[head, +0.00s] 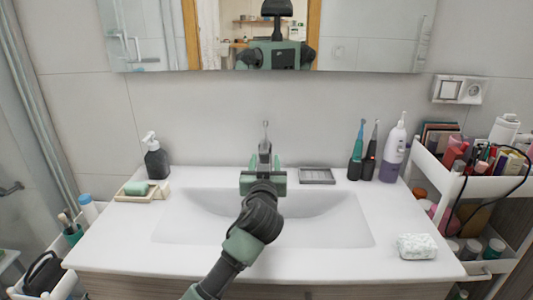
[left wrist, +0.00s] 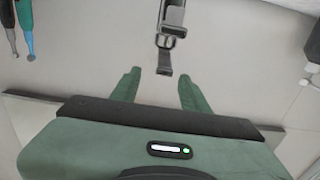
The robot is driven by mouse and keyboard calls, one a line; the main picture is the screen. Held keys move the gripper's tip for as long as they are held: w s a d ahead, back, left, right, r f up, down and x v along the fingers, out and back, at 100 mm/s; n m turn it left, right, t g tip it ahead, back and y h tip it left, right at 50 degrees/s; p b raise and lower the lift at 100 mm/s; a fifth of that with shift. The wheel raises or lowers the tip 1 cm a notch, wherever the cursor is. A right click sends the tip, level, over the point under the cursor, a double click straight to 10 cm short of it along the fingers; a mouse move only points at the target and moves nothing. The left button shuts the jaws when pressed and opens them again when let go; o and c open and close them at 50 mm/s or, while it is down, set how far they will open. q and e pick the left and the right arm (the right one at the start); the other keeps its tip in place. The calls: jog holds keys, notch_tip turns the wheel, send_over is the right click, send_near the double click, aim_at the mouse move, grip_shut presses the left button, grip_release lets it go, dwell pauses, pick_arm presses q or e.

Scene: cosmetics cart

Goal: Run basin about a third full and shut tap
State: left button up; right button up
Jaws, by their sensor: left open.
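The tap (head: 265,146) stands upright at the back middle of the white basin (head: 325,228). My left gripper (head: 264,161) is over the back of the basin, in front of the tap, and hides its lower part. In the left wrist view the gripper (left wrist: 160,75) is open, with nothing between its two green fingers. The grey metal tap (left wrist: 172,40) shows there just beyond the fingertips, apart from them. No water or stream shows in the visible part of the basin; my arm covers its middle. My right gripper is not in view.
A dark soap bottle (head: 156,160) and a soap dish (head: 138,194) stand left of the basin. A white soap-like block (head: 417,246) lies front right. A cart (head: 480,187) stands right.

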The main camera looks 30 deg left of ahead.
aim_at(264, 150)
pick_arm(q)
jog(key=x, duration=0.2)
jog(key=shift+w+a+r, duration=0.2)
jog(key=shift+w+a, duration=0.05)
jog(key=shift+a, duration=0.05)
jog(key=shift+w+a+f+p, duration=0.25)
jog(key=shift+w+a+p, duration=0.15)
jog(key=shift+w+a, duration=0.5)
jog(key=shift+w+a+f, duration=0.1)
jog(key=shift+w+a, duration=0.05)
jog(key=shift+w, duration=0.35)
grip_shut()
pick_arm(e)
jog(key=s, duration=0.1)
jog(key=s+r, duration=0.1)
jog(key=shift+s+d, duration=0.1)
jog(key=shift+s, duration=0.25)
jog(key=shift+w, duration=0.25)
